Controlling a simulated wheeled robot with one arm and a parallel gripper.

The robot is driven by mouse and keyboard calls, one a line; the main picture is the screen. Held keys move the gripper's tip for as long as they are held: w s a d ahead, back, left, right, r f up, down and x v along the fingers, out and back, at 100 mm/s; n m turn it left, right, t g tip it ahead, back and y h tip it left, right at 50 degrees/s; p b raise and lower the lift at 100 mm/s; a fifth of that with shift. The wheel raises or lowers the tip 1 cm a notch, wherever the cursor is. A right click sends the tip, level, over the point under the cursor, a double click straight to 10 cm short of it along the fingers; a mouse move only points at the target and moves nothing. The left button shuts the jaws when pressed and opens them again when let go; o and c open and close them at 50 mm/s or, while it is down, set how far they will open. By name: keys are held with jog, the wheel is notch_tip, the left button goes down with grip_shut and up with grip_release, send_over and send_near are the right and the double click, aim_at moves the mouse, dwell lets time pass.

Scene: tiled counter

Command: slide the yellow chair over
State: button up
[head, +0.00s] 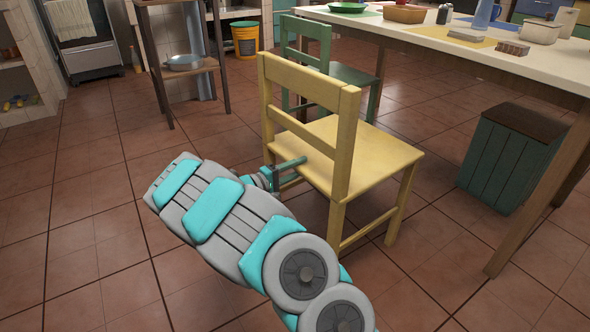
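The yellow chair (370,152) stands upright on the tiled floor, with its backrest nearest me and its seat facing away toward the right. My gripper (292,171) is at the near left of the chair, by the lower end of the left backrest post and beside the seat edge. Its two fingers point right and show a little apart. The gripper covers part of the chair's left rear leg. I cannot tell whether the fingers close on the leg or only lie beside it.
A green chair (352,76) stands just behind the yellow one. A long table (545,62) with dishes runs along the right. A green wooden bin (500,160) stands beneath it. A small wooden shelf (150,60) and an oven (88,50) are at the back left. Floor on the left is clear.

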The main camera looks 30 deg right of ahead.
grip_shut()
dwell(1.0)
